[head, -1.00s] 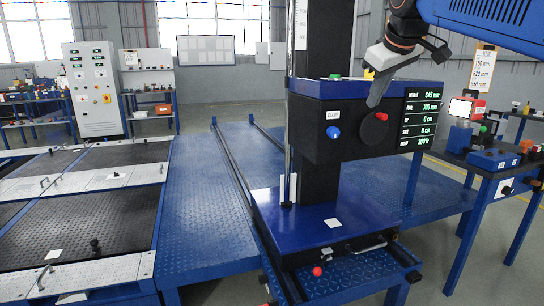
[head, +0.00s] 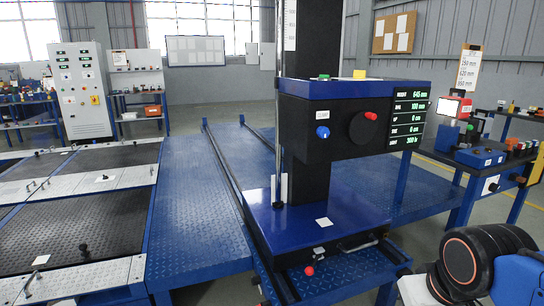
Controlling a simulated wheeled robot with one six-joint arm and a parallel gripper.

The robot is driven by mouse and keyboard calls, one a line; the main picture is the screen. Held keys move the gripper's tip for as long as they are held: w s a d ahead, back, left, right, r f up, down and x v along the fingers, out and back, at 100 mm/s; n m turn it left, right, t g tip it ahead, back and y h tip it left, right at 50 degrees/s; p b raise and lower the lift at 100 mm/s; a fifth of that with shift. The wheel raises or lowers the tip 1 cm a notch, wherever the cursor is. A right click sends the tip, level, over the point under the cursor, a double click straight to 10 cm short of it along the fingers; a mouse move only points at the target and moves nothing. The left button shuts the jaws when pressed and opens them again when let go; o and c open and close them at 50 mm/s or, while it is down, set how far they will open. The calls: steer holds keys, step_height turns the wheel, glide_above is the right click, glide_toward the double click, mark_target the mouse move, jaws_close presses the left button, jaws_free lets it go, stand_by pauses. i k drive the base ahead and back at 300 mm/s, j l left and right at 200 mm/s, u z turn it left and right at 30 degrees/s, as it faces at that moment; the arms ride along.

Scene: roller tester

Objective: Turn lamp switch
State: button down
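A black control box (head: 350,135) with a blue top is mounted on the dark column. On its front is a blue knob (head: 322,132) under a small white label (head: 322,114) whose print is too small to read surely. Beside it is a dark round dial with a red handle (head: 370,116). A green screen (head: 408,118) with rows of readings is at the box's right end. I cannot tell which control is the lamp switch. My gripper is not in view; only my arm's links show at the lower right.
A blue bench (head: 480,158) at the right bears a small device with a lit white face (head: 448,108). A white plate with a black knob (head: 493,186) is on its front. A blue-topped base (head: 310,225) extends below the box. The patterned blue floor plate (head: 195,210) is clear.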

mark_target(493, 187)
steer(key=z, duration=1.25)
